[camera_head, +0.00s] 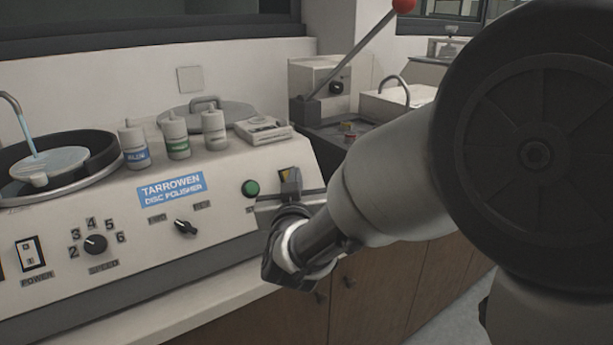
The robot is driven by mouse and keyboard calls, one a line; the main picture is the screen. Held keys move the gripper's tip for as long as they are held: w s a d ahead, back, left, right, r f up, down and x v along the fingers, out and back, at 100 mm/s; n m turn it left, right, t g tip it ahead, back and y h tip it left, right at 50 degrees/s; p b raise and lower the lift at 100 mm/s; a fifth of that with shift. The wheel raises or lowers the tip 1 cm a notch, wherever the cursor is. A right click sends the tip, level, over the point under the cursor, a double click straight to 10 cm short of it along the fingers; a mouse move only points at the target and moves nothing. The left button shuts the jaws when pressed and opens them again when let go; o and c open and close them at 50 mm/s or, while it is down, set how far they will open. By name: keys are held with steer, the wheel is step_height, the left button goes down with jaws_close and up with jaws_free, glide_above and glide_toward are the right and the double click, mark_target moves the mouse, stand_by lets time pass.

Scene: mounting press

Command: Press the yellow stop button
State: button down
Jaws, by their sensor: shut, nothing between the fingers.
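The sloped white front panel of the disc polisher (140,235) faces me. A yellow patch (283,174), which looks like the stop button or its surround, shows on the panel's right end. My gripper (290,181) is shut and empty in front of it and hides most of it. The fingertips point toward the panel at the yellow patch. I cannot tell whether they touch it. The round green button (250,188) is just left of my gripper and uncovered.
The speed knob (95,244), power switch (30,254) and a small black selector (185,227) sit further left on the panel. Several bottles (175,135) stand on top. A red-knobbed lever (360,52) rises behind. My arm fills the right side.

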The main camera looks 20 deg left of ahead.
steer(key=shift+s+d, duration=0.1)
steer(key=s+d+r+p, duration=0.1)
steer(key=s+d+r, duration=0.2)
steer(key=shift+d+r, duration=0.35)
stand_by(0.4)
stand_by(0.5)
